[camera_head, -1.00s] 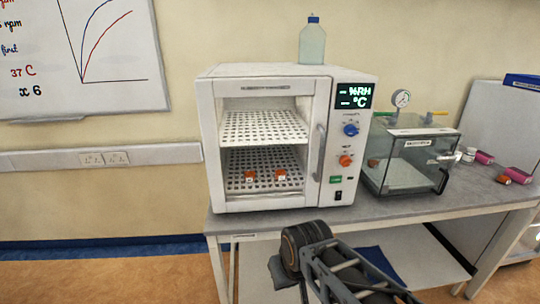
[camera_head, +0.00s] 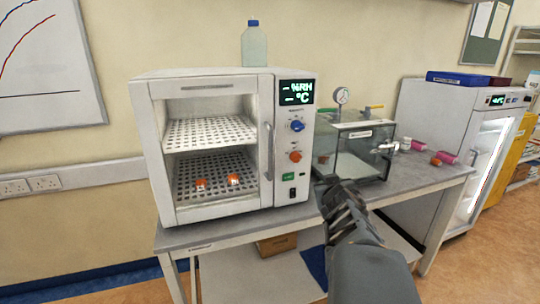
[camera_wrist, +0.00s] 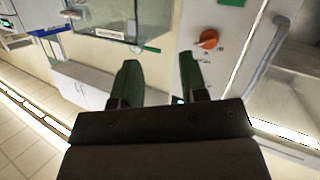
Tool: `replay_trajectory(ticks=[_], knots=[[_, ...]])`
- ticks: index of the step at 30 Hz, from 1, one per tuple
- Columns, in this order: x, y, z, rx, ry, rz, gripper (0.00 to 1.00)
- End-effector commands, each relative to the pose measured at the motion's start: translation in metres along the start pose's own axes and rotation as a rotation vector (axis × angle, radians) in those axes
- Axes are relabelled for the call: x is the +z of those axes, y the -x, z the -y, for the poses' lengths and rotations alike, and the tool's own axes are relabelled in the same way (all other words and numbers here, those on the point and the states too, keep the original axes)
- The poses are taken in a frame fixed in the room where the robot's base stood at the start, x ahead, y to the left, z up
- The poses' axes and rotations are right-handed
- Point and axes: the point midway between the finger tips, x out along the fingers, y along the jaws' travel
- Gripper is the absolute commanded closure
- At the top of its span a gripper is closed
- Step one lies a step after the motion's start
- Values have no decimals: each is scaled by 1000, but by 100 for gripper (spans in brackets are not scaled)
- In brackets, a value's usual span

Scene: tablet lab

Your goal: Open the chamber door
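The white chamber (camera_head: 222,78) stands on the bench with its front door (camera_head: 212,211) shut. Two small orange-topped items (camera_head: 201,185) show on the lower perforated shelf through the door's window. The upright door handle (camera_head: 268,150) is on the door's right side, left of the control panel (camera_head: 298,205). In the wrist view the handle (camera_wrist: 262,52) is at the upper right, beside the panel's orange knob (camera_wrist: 208,39). My gripper (camera_head: 330,188) is right of the chamber, before the glass box. Its green fingers (camera_wrist: 158,72) are apart with nothing between them, away from the handle.
A glass box with a gauge (camera_head: 360,158) stands just right of the chamber. A bottle (camera_head: 254,46) stands on the chamber. Pink and orange items (camera_head: 445,157) lie farther right on the bench (camera_head: 225,232). A glass-door cabinet (camera_head: 480,150) stands beyond.

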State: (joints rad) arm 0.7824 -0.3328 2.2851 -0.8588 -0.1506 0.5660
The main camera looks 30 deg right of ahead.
Motion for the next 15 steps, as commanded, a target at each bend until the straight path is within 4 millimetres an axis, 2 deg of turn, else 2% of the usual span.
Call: replay_trajectory(ticks=[2,6,10,15], knots=[[-23,-2,5,-91,-4,-129,60],[-56,9,38,-317,-21,-280,60],[-70,24,63,-489,-56,-337,60],[-76,34,79,-605,-126,-356,60]])
